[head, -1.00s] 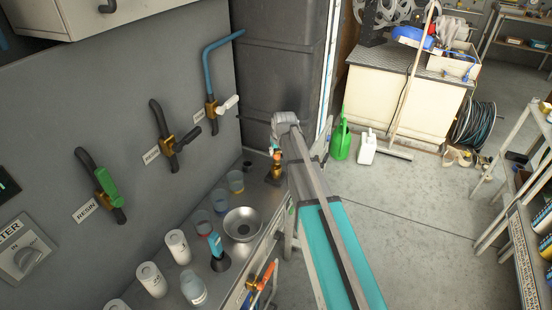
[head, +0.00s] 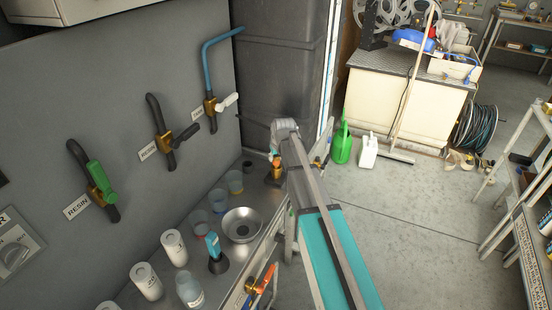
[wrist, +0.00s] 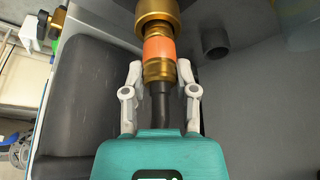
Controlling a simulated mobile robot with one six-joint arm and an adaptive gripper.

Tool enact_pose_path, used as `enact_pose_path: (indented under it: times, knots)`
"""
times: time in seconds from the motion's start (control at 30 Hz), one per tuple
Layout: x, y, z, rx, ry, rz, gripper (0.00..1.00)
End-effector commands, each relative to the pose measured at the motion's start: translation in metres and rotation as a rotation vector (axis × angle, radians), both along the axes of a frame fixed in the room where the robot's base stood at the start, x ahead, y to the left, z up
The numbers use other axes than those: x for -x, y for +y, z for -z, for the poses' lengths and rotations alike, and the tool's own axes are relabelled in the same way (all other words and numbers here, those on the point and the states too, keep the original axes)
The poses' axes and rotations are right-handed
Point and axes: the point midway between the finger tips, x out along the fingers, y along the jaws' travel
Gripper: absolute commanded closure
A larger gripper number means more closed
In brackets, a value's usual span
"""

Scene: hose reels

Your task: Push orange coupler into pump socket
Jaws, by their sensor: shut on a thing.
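The orange coupler (wrist: 159,49) has an orange band with a ribbed brass collar behind it and a black hose stub. In the wrist view its front end meets the wide brass pump socket (wrist: 156,12), lined up with it; how deep it sits is hidden. My gripper (wrist: 159,74) is shut on the coupler, with one grey finger on each side of the brass collar. In the head view the coupler is a small orange spot (head: 276,158) above the brass socket (head: 277,175), and my arm hides most of the gripper.
A metal bowl (head: 242,225), several cups and white canisters (head: 147,281) stand on the bench beside my arm. Valves with handles line the grey panel (head: 120,110) at left. A dark tank (head: 279,70) stands behind. Open floor (head: 420,220) lies right.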

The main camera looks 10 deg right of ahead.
Motion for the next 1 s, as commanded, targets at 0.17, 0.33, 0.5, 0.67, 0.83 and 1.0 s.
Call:
enact_pose_path:
  times: [0.17, 0.33, 0.5, 0.67, 0.83, 1.0]
  knots:
    - [0.0, 0.0, 0.0019, 0.0, 0.0, 0.0, 1.0]
    - [0.0, -0.0004, 0.0027, 0.0, 0.0, 0.0, 0.48]
    - [0.0, -0.0012, 0.0027, 0.0, 0.0, 0.001, 0.28]
    - [0.0, -0.0012, 0.0027, 0.0, 0.0, 0.001, 0.28]
    - [-0.0001, -0.0012, 0.0023, 0.0, 0.0, 0.001, 0.28]
    - [0.0, -0.0011, -0.0014, 0.0, 0.0, 0.001, 0.28]
